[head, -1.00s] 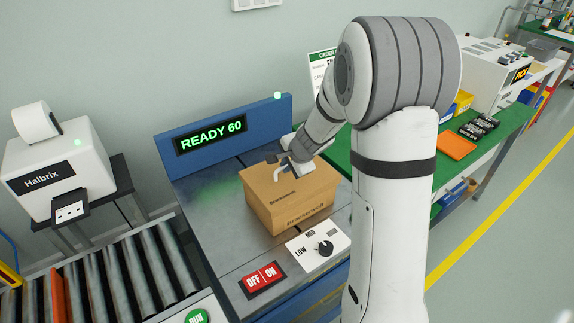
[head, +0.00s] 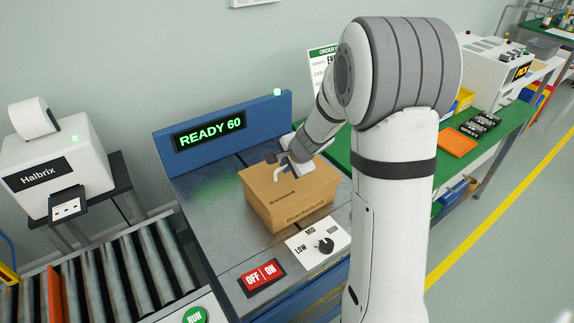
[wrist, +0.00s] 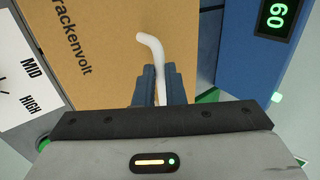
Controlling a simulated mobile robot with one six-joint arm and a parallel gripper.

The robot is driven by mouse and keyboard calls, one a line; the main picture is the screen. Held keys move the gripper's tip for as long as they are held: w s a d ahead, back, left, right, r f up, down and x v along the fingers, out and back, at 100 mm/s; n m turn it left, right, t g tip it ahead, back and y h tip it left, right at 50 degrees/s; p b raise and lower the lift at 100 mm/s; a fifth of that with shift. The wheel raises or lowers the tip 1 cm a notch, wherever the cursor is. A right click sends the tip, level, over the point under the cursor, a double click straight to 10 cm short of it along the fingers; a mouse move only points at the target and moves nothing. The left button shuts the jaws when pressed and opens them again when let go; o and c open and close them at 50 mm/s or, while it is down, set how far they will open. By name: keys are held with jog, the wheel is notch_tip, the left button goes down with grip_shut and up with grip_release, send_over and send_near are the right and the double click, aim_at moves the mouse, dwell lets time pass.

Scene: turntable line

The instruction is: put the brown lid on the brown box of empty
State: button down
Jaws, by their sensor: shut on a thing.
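The brown lid (head: 262,183) lies over the brown box (head: 310,204) on the grey metal table top. The lid looks level and lined up with the box walls; I cannot tell whether it is fully down. In the wrist view the lid (wrist: 105,45) fills the left and middle, with the print "rackenvolt" showing. A bent white handle (wrist: 151,43) rises from the lid. My gripper (wrist: 160,74) is shut on this handle, with a blue finger on each side. In the head view my gripper (head: 281,162) is over the lid's back part. The box's inside is hidden.
A blue panel (head: 262,113) reading "READY 60" stands behind the box. In front are a dial plate (head: 318,243) and a red OFF/ON switch (head: 262,277). A roller conveyor (head: 130,265) and a printer (head: 60,160) are left; a green bench (head: 512,122) is right.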

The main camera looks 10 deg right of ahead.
jog(key=shift+f+b, duration=0.9)
jog(key=shift+b, duration=0.1)
dwell(0.4)
jog(key=c, duration=1.4)
grip_release()
jog(key=shift+c, duration=0.2)
jog(key=s+a+r+n+g+p, duration=0.2)
jog(key=s+r+n, duration=0.5)
jog(key=s+r, duration=0.6)
jog(key=s+d+n+g+h, duration=0.1)
jog(key=s+n, duration=0.5)
jog(key=s, duration=1)
jog(key=shift+s+d+n+g+h, duration=0.35)
jog(key=shift+d+h, duration=0.45)
jog(key=shift+d, duration=0.4)
jog(key=shift+f, duration=0.1)
